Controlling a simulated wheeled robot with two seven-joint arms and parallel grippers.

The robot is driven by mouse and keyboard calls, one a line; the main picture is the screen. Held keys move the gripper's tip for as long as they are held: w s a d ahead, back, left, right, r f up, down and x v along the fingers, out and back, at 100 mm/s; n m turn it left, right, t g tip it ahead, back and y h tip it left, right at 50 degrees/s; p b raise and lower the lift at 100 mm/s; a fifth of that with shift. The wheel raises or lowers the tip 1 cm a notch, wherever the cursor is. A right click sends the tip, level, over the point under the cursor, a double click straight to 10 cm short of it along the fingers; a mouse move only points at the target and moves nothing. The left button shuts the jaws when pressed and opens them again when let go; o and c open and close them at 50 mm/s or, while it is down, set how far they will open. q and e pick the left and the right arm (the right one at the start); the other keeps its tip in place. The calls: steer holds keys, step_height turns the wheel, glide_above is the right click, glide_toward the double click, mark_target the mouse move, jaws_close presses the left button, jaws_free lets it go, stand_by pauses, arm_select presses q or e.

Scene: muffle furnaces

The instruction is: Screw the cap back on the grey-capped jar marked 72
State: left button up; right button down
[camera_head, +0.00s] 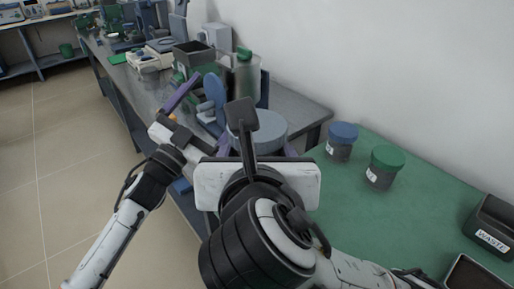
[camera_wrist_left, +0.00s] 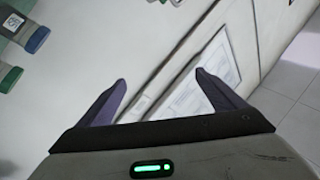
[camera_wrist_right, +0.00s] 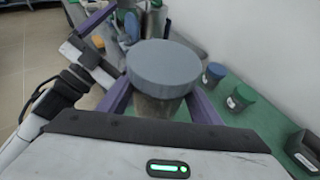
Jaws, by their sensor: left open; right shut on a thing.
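The grey-capped jar shows in the right wrist view, with its wide grey cap (camera_wrist_right: 163,66) on top of a dark jar body (camera_wrist_right: 160,108). My right gripper (camera_wrist_right: 162,95) is shut on the jar body, one purple finger on each side. In the head view the grey cap (camera_head: 262,126) is partly hidden behind my right wrist. I cannot tell how tightly the cap sits, and no 72 mark is visible. My left gripper (camera_head: 206,110) is open and empty, left of the jar in the head view. Its spread purple fingers (camera_wrist_left: 160,85) show in the left wrist view.
A blue-capped jar (camera_head: 342,141) and a green-capped jar (camera_head: 384,167) stand on the green mat (camera_head: 430,205). A black WASTE bin (camera_head: 491,226) is at the right. A bottle with a green cap (camera_head: 245,75) and other equipment crowd the grey bench behind the grippers.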

arm_select(q)
steer(key=s+d+r+m+g+h, duration=0.3)
steer(key=d+r+m+g+h, duration=0.25)
steer(key=d+r+m, duration=0.2)
steer(key=s+d+r+m+g+h, duration=0.3)
steer(key=d+r+m+g+h, duration=0.3)
steer(key=r, duration=0.3)
steer(key=s+d+r+m+g+y, duration=0.45)
steer(key=s+d+m+g, duration=0.35)
steer(key=m+g, duration=0.25)
steer(key=s+a+f+t+y, duration=0.1)
steer(key=a+y, duration=0.3)
steer(key=y, duration=0.2)
steer(key=s+a+f+t+y, duration=0.1)
steer(key=s+a+f+y, duration=0.1)
steer(key=a+y, duration=0.2)
steer(key=s+a+f+t+y, duration=0.1)
steer(key=a+f+y, duration=0.1)
steer(key=y, duration=0.6)
steer(key=shift+s+a+f+m, duration=0.15)
steer(key=shift+a+m, duration=0.25)
steer(key=shift+a, duration=0.5)
steer(key=shift+a+y, duration=0.25)
steer(key=shift+y, duration=0.15)
steer(key=shift+f, duration=0.15)
